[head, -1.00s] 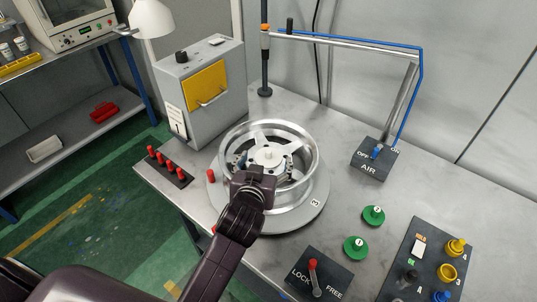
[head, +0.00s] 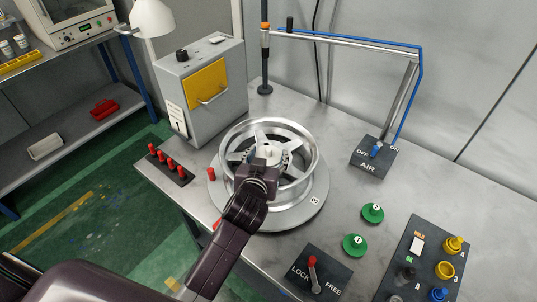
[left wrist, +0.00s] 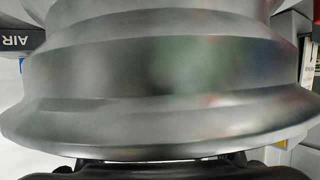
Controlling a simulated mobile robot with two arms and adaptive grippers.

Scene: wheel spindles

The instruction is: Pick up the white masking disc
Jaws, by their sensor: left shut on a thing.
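The white masking disc (head: 266,151) is at the hub, in the middle of a silver wheel (head: 311,160). The wheel lies flat on a round grey turntable (head: 300,216). My left gripper (head: 262,166) reaches over the wheel's near rim and is shut at the disc's near side. The wrist hides the fingertips and part of the disc. In the left wrist view the blurred metal of the wheel (left wrist: 170,80) fills most of the picture, and only dark gripper edges show at the bottom. My right gripper is not in view.
Red pegs (head: 169,163) stand in a dark holder at left. A grey box with a yellow door (head: 206,86) stands behind. A LOCK/FREE lever box (head: 315,272), green discs (head: 373,213), an AIR switch box (head: 373,158) and a peg panel are at right. The table's right middle is clear.

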